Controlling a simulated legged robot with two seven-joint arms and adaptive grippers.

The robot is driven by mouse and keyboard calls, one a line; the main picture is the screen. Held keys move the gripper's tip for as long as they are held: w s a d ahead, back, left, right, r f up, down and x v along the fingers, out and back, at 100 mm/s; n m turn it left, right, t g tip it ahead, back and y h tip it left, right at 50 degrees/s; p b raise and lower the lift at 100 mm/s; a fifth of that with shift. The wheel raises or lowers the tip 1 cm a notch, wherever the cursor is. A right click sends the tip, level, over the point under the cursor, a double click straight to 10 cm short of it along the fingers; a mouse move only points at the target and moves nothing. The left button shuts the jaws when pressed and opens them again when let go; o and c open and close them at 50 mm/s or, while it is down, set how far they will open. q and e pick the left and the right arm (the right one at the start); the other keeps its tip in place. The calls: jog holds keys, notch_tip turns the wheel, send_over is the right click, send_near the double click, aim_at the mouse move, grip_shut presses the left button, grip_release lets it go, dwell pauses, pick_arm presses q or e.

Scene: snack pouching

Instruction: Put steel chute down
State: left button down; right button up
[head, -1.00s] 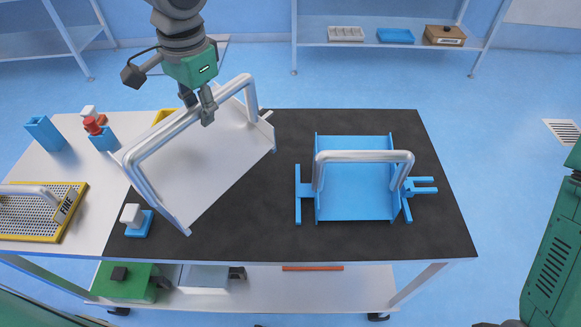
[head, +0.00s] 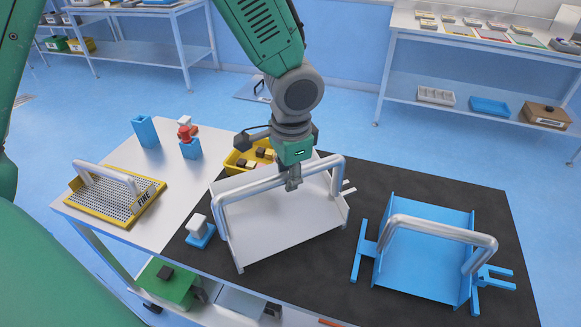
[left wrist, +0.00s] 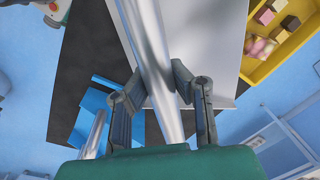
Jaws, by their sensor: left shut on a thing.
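The steel chute (head: 278,226) is a pale grey tray with low side walls and a thick silver arched handle. In the head view it is at the middle of the table, over the black mat (head: 400,199); I cannot tell whether its underside touches the mat. My left gripper (head: 292,184) comes down from above and is shut on the chute's handle. In the left wrist view the two fingers (left wrist: 155,92) close on either side of the silver bar, with the chute's plate (left wrist: 205,50) beneath. My right gripper is not in view.
A blue chute with a silver handle (head: 425,262) stands on the mat to the right. A yellow bin (head: 232,163) with snack pieces is just behind the steel chute. A white-topped blue block (head: 199,232) is close at its left. A yellow-framed sieve (head: 112,208) lies farther left.

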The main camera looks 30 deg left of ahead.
pick_arm(q)
jog(key=shift+w+a+f, duration=0.1)
jog(key=shift+f, duration=0.55)
jog(key=shift+w+a+f, duration=0.1)
jog(key=shift+f, duration=0.5)
jog(key=c, duration=1.5)
grip_release()
jog(key=shift+s, duration=0.15)
jog(key=shift+d, duration=0.1)
jog(key=shift+r, duration=0.55)
jog(key=r, duration=1.1)
jog(key=shift+s+d+p, duration=0.25)
jog(key=shift+d+p, duration=0.1)
jog(key=shift+d, duration=0.05)
jog(key=shift+f, duration=0.15)
